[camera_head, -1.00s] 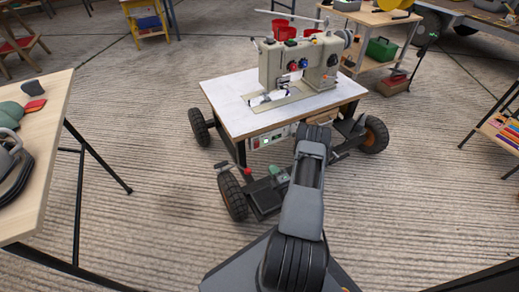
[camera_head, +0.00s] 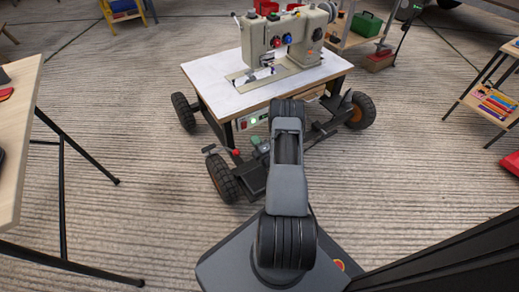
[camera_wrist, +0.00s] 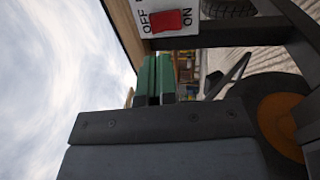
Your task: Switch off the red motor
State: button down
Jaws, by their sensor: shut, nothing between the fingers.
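A red rocker switch (camera_wrist: 171,20) sits on a white panel (camera_wrist: 147,6) marked OFF and ON in the wrist view. Which way it is set, I cannot tell.
A beige sewing machine (camera_head: 300,42) stands on the table. The table's frame has large black wheels (camera_head: 223,178) and a small red knob (camera_head: 236,152). A wooden table (camera_head: 18,140) is at the left, and a rack of coloured items (camera_head: 492,103) at the right.

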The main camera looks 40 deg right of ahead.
aim_at(244, 125)
jog(key=w, duration=0.2)
jog(key=w+b, duration=0.1)
jog(key=w, duration=0.1)
jog(key=w+d+r+b, duration=0.1)
jog(key=w, duration=0.2)
jog(key=shift+w, duration=0.1)
